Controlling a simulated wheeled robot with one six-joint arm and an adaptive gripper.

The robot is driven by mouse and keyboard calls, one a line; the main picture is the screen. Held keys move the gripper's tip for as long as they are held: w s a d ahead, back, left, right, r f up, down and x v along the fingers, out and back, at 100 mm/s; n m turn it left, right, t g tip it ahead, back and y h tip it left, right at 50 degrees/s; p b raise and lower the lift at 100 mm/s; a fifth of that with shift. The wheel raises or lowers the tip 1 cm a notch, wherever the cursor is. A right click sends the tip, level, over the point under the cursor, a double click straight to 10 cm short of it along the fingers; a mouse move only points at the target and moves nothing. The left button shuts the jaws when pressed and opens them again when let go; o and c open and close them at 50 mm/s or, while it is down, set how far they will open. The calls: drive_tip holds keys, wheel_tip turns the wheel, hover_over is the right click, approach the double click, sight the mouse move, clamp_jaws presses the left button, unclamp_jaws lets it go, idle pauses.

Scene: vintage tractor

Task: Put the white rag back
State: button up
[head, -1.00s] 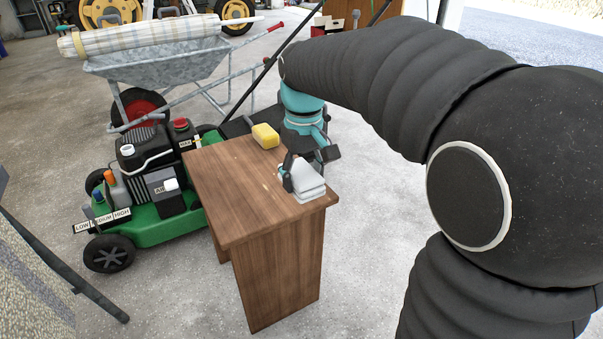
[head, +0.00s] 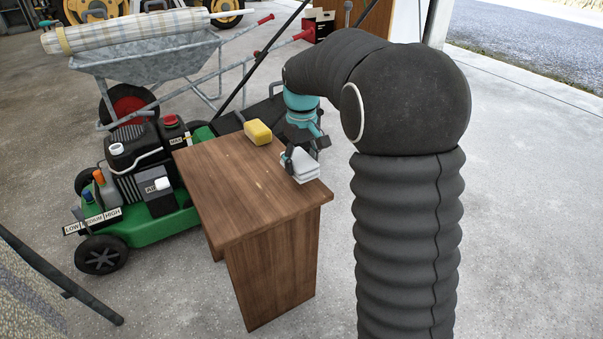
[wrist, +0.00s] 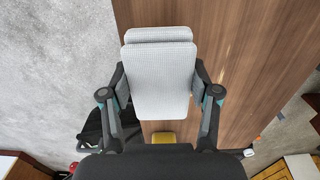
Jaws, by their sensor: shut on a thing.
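The white rag (head: 302,168) is a folded, layered pad at the right corner of the small wooden table (head: 235,190). In the wrist view the rag (wrist: 160,75) fills the space between the two fingers, with the wood grain of the tabletop behind it. My gripper (head: 299,158) is shut on the rag, with a finger on each side of it. The rag is over or on the tabletop near its edge; I cannot tell if it touches the wood. The arm partly hides the area behind the gripper.
A yellow sponge (head: 258,132) lies at the table's back edge. A green mower (head: 150,225) stands close on the left, with a metal wheelbarrow (head: 150,60) behind it. The front and left of the tabletop are clear. Open concrete floor lies to the right.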

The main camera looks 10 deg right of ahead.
drive_tip(key=shift+f, duration=1.9)
drive_tip(key=shift+f, duration=0.15)
drive_tip(key=o, duration=1.3)
drive_tip(key=shift+o, duration=0.2)
